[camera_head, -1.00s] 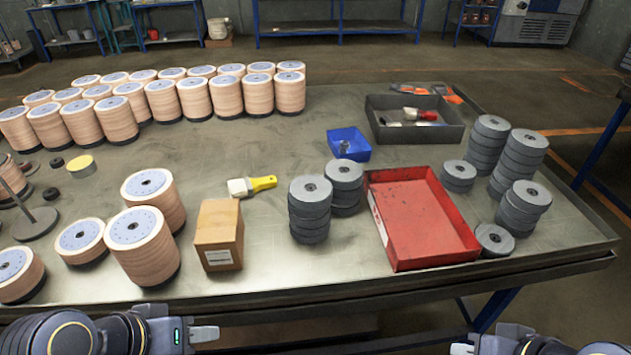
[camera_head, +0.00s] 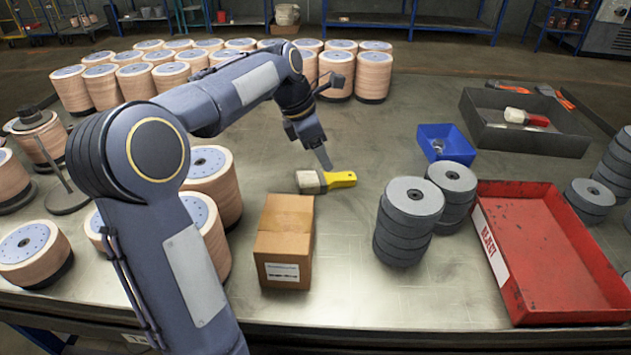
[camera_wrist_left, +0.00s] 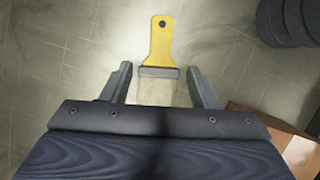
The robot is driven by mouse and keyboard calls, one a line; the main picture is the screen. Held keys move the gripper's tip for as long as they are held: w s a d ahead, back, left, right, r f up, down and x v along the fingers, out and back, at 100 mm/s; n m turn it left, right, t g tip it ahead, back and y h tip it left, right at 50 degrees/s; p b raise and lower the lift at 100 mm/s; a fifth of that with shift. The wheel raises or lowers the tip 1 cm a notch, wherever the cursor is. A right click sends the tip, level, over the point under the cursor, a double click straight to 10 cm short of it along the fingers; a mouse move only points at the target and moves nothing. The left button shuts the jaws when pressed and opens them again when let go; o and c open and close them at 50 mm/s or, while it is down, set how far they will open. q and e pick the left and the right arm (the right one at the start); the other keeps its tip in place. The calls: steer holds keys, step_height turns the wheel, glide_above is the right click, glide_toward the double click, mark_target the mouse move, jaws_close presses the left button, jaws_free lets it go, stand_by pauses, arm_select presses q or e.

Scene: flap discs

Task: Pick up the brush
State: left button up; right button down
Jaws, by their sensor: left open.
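The brush (camera_head: 326,181) has a yellow handle and pale bristles and lies flat on the metal table behind the cardboard box. My left gripper (camera_head: 323,158) is just above it in the head view, pointing down. In the left wrist view the brush (camera_wrist_left: 160,58) lies with its bristle end between the two fingers of my left gripper (camera_wrist_left: 162,88), handle pointing away. The fingers are open, with a gap on each side of the brush. A second brush (camera_head: 526,117), with a red handle, lies in the dark grey tray. My right gripper is out of view.
The cardboard box (camera_head: 285,240) stands in front of the brush. Stacks of grey discs (camera_head: 408,222) are to its right, beside the red tray (camera_head: 545,255). A small blue bin (camera_head: 446,143) stands behind them. Pale disc stacks (camera_head: 211,178) are on the left.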

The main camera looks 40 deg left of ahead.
mark_target(332, 177)
arm_select(q)
steer(key=b+x, duration=0.1)
steer(key=x, duration=0.6)
steer(key=shift+s+a+f+b, duration=0.1)
steer(key=shift+f+b, duration=0.15)
steer(key=shift+b, duration=0.05)
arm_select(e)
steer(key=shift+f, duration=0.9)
